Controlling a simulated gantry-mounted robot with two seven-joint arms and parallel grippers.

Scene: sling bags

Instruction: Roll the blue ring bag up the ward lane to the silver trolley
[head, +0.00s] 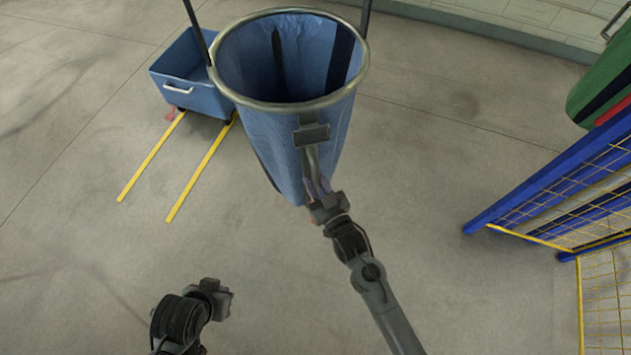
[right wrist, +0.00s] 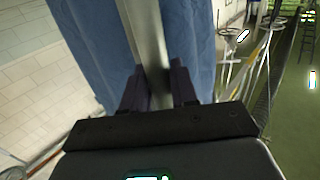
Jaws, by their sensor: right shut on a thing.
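The blue ring bag (head: 270,140) hangs upright from a round metal ring, its mouth open and empty-looking, in the upper middle of the head view. A metal post runs down its near side. My right gripper (head: 318,190) is shut on this post, low on the near side. In the right wrist view the grey post (right wrist: 147,45) passes between the dark fingers (right wrist: 158,88), with blue bag cloth (right wrist: 85,40) behind. My left gripper (head: 218,295) is low in the head view, apart from the bag; its jaws are unclear. I cannot pick out the silver trolley for certain.
A blue bin cart (head: 190,90) stands left of the bag, by two yellow floor lines (head: 150,160). A blue-framed yellow mesh rack (head: 550,190) is at right, below a green thing (head: 600,75). A pale wall (head: 540,20) is behind. Open floor lies at left and between bag and rack.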

